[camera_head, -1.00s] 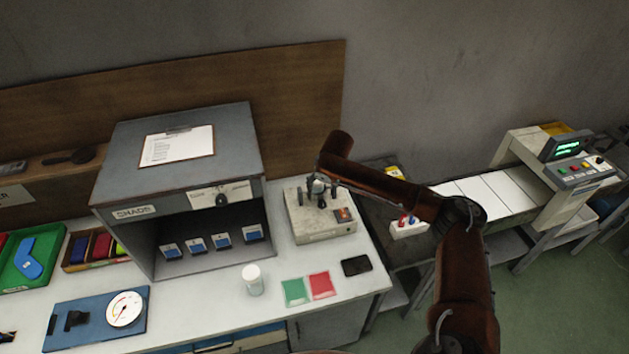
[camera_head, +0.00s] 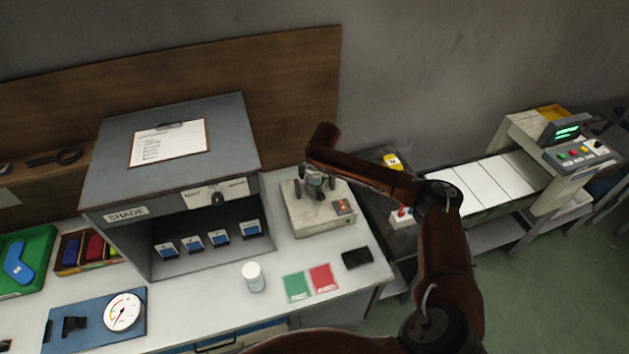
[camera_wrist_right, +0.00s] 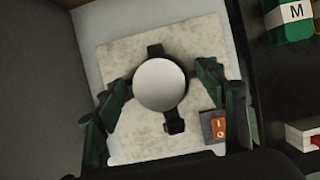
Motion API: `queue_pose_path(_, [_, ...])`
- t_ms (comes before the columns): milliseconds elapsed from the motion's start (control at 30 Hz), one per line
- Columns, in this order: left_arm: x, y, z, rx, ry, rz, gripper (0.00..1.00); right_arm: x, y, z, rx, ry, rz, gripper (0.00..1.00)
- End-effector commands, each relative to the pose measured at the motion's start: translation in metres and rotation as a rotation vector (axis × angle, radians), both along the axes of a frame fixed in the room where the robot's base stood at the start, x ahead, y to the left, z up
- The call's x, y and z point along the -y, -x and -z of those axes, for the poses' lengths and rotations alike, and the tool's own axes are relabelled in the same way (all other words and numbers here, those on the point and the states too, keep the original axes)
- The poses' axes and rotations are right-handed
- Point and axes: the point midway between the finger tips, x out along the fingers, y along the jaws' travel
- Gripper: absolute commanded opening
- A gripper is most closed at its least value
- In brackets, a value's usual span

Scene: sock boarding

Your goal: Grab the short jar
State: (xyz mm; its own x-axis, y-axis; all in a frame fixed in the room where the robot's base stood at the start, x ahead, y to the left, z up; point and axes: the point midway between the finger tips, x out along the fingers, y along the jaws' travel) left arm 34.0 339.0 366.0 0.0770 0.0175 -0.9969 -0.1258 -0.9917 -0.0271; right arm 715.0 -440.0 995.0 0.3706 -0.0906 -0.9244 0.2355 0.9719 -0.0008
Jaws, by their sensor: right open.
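A small jar (camera_head: 253,277) with a white lid and pale body stands upright on the white worktop, in front of the shade box. It is the only jar I can make out in the head view. My right gripper (camera_head: 318,184) is above the pale boxy device, behind and right of the jar and well apart from it. In the right wrist view my right gripper (camera_wrist_right: 161,105) is open, its fingers on either side of a round grey-white top (camera_wrist_right: 160,84) over the device. Whether the fingers touch it I cannot tell. My left gripper is not in view.
The shade box (camera_head: 168,215) stands left of the device (camera_head: 330,222). Green (camera_head: 297,287) and red (camera_head: 323,278) squares and a black object (camera_head: 357,258) lie right of the jar. A blue board with a dial (camera_head: 122,312) lies left. Worktop around the jar is clear.

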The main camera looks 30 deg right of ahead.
Motion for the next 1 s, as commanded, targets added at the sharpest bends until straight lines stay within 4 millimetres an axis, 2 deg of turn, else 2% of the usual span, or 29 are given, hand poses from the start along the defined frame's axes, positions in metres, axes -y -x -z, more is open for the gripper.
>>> queue_pose_path(100, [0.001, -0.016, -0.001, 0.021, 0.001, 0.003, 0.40, 0.000, -0.001, 0.002, 0.000, 0.000, -0.001, 0.64])
queue_pose_path(233, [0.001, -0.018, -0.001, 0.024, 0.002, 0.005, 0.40, -0.001, -0.002, 0.002, 0.001, 0.000, -0.002, 0.64])
queue_pose_path(600, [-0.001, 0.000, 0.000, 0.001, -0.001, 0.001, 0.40, -0.002, -0.002, 0.001, 0.001, 0.000, -0.002, 0.38])
queue_pose_path(1000, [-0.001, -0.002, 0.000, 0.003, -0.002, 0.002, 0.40, -0.002, -0.002, 0.001, 0.001, 0.000, -0.002, 0.11])
